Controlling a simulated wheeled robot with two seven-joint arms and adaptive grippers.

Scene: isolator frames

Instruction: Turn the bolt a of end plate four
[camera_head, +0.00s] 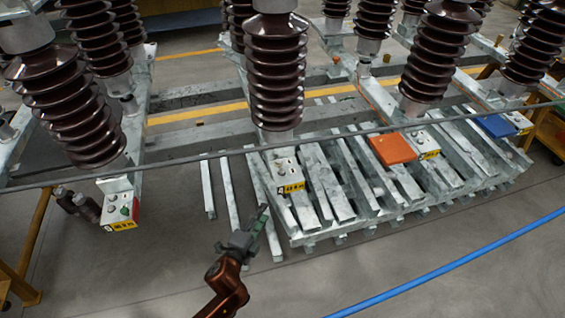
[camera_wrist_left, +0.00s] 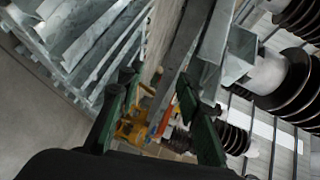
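A pale end plate (camera_head: 288,175) with small round bolt heads sits below the middle brown insulator, with a yellow label (camera_head: 291,188) on its lower edge. The label seems to start with a 4, but its print is too small to read surely. I cannot tell which bolt is a. My left gripper (camera_head: 262,214) is below and left of this plate, apart from it. In the left wrist view its two dark green fingers (camera_wrist_left: 158,84) stand wide apart with nothing between them. The end plate's bolts are not clear in that view. My right gripper is not in view.
Another labelled end plate (camera_head: 120,208) is at the left, and an orange plate (camera_head: 392,149) and a blue plate (camera_head: 495,125) are at the right. Stacked metal bars (camera_head: 345,195) lie beside the gripper. A grey rail (camera_head: 200,161) crosses the scene. The front floor is clear apart from a blue hose (camera_head: 450,264).

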